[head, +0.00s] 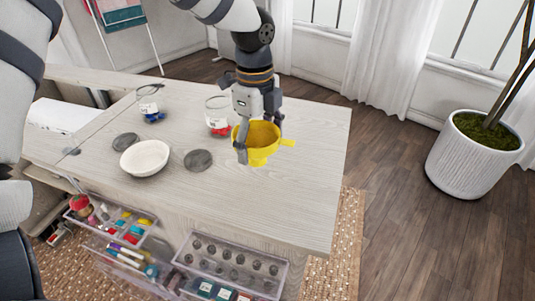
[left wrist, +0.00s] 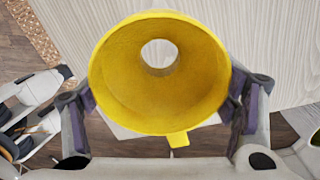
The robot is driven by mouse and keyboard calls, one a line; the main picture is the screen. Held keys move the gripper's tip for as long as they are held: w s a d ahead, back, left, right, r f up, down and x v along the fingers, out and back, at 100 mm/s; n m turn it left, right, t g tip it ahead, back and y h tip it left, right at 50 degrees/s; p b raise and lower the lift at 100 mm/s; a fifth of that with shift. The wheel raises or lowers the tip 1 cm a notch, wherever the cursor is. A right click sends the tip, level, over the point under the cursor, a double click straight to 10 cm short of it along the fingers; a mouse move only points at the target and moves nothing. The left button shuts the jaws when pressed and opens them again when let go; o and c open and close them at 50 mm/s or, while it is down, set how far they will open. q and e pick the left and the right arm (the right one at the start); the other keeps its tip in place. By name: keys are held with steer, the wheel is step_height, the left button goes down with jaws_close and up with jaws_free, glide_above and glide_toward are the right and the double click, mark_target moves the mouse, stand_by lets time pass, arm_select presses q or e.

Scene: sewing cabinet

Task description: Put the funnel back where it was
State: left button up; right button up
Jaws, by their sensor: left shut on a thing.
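The yellow funnel (head: 258,140) is upright over the right part of the pale wooden tabletop, wide mouth up and spout down. My left gripper (head: 259,137) is shut on it, with one finger on each side of its rim. In the left wrist view, the funnel (left wrist: 115,80) fills the middle, and I look down through its round hole. Its small tab points toward the bottom of that view. I cannot tell whether the spout touches the table. My right gripper is not in view.
Left of the funnel on the tabletop (head: 310,175) are a white bowl (head: 144,158), dark round discs (head: 198,160), a jar with red contents (head: 218,118) and a jar with blue contents (head: 150,108). Open clear drawers (head: 230,268) stick out in front. The tabletop's right end is clear.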

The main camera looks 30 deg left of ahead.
arm_select(q)
steer(key=shift+w+d+f, duration=0.2)
steer(key=shift+w+f, duration=0.05)
steer(key=shift+f, duration=0.1)
step_height(320, 180, down, 3)
steer(key=shift+w+d+f, duration=0.15)
steer(key=o, duration=1.1)
steer(key=shift+f, duration=0.1)
steer(key=shift+c, duration=0.2)
step_height(320, 180, up, 12)
steer(key=shift+r, duration=0.2)
